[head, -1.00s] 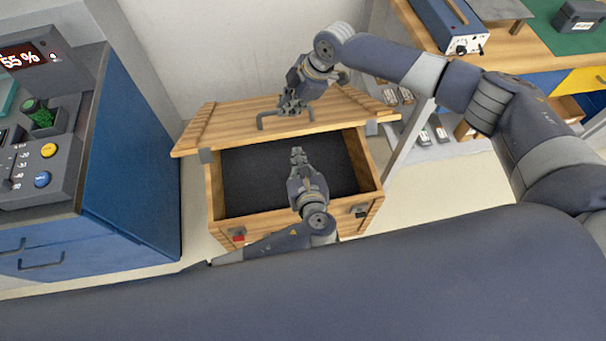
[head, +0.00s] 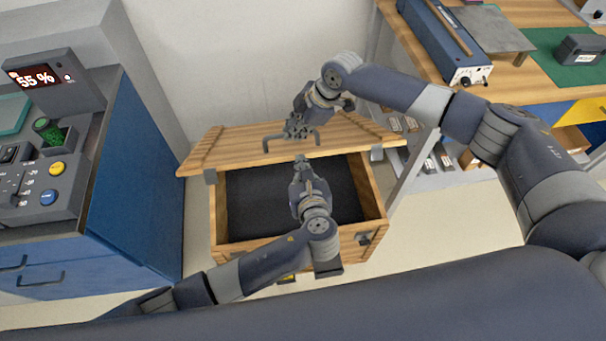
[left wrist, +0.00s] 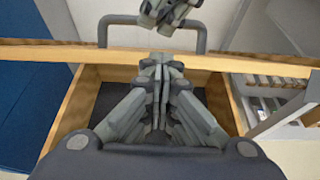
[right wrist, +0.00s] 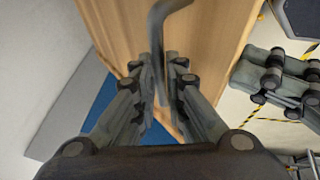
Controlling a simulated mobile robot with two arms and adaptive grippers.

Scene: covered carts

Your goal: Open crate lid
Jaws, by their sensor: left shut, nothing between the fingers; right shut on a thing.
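The wooden crate (head: 232,248) stands on the floor, its dark inside showing. Its lid (head: 235,147) is raised and tilted at the back of the opening, with a grey bar handle (head: 268,142) on it. My right gripper (head: 299,132) is shut on the lid handle; the right wrist view shows the handle (right wrist: 160,45) between its fingers (right wrist: 165,75). My left gripper (head: 301,162) is shut and empty, over the crate opening just below the lid edge. In the left wrist view its fingers (left wrist: 163,65) point at the lid edge; whether they touch it I cannot tell.
A blue cabinet (head: 135,185) with a control panel stands close on the left. A workbench (head: 510,85) with a shelf below is at the right. A pale wall (head: 250,60) rises behind the crate. Bare floor shows at the crate's right.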

